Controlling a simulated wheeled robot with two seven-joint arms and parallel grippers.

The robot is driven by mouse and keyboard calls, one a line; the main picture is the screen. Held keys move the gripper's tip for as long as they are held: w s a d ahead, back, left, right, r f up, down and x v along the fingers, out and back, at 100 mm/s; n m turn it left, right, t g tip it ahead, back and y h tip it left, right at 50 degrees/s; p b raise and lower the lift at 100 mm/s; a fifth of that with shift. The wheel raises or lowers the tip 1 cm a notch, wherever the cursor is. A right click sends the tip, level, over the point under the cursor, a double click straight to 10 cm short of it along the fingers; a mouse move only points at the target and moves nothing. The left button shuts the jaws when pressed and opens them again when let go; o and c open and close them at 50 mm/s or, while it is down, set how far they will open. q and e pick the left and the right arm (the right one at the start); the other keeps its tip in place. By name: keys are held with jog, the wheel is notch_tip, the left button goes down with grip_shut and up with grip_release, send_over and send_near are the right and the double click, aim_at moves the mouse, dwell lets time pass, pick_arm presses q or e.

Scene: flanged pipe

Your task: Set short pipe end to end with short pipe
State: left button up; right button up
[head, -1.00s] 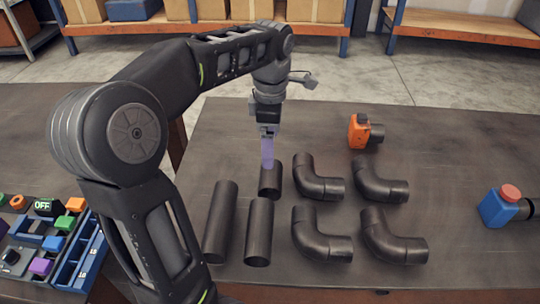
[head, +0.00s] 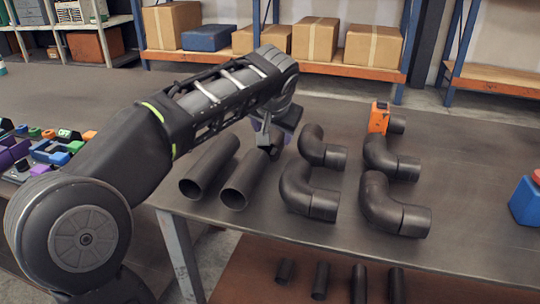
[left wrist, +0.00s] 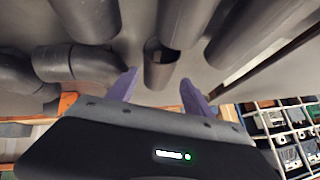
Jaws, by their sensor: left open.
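Dark pipes lie on the table. A short pipe (head: 275,152) is partly hidden behind my left gripper (head: 271,140) in the head view. A longer straight pipe (head: 248,180) lies just in front of it, roughly in line, and another straight pipe (head: 208,166) lies to its left. In the left wrist view, the purple fingers of my left gripper (left wrist: 160,92) are apart. My right gripper is out of view.
Several pipe elbows (head: 380,205) lie to the right of the straight pipes. An orange part (head: 379,117) is behind them and a blue one (head: 525,202) is at the right edge. The table between is clear. Several small pipes (head: 359,284) sit below the table's front edge.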

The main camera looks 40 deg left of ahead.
pick_arm(q)
jog(key=shift+x, duration=1.25)
jog(key=shift+f, duration=0.15)
jog(key=b+x, duration=0.1)
jog(key=x, duration=0.4)
jog(key=shift+w, duration=0.15)
jog(key=shift+c, duration=0.3)
grip_shut()
